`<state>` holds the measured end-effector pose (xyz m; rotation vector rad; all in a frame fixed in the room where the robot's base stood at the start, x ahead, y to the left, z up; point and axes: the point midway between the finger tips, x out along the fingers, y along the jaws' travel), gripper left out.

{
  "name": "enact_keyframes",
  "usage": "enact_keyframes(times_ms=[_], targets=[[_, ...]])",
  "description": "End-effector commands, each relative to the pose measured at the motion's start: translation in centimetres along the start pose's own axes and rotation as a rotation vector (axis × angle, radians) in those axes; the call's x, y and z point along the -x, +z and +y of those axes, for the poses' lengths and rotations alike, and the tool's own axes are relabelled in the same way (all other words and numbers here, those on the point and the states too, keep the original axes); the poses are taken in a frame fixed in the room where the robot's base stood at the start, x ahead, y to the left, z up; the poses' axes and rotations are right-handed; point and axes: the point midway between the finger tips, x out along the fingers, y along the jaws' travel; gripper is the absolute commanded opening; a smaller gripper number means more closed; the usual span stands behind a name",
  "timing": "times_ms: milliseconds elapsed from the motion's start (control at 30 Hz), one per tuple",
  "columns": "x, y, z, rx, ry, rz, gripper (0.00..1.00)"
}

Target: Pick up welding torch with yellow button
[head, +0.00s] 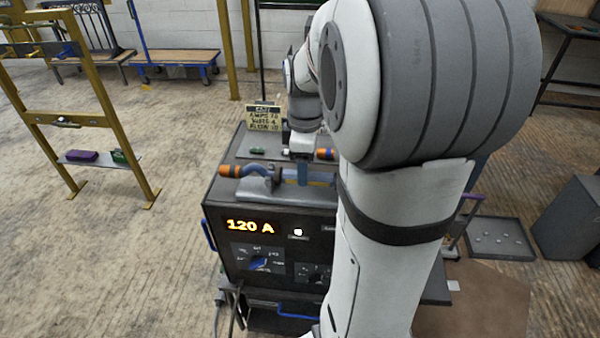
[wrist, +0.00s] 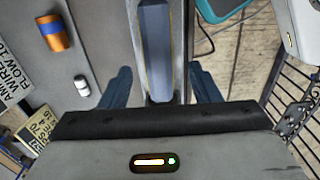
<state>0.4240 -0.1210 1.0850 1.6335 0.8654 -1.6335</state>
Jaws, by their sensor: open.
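A welding torch (head: 262,171) lies across the front of the welding machine's top, with an orange nozzle at its left and a curved blue neck. Its right part is partly hidden by my gripper and arm. My gripper (head: 303,172) points down over it. In the wrist view my gripper (wrist: 158,75) is open, its two dark blue fingers on either side of a long blue-grey bar (wrist: 156,45), which appears to be the torch's handle. I cannot tell whether the fingers touch it. No yellow button can be made out in either view.
The welding machine (head: 225,240) shows "120 A". A sign (head: 263,117) stands behind its top. An orange and blue cylinder (wrist: 53,33) and a small white piece (wrist: 81,85) lie beside the bar. A yellow frame (head: 100,90) stands left; open floor lies between.

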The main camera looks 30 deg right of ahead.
Motion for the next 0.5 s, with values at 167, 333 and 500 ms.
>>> enact_keyframes(times_ms=[167, 333, 500], targets=[[-2.5, 0.1, -0.1, 0.000, -0.003, -0.001, 0.56], [-3.2, 0.1, 0.0, 0.000, 0.000, 0.000, 0.56], [-3.2, 0.0, 0.0, 0.000, 0.000, 0.000, 0.54]])
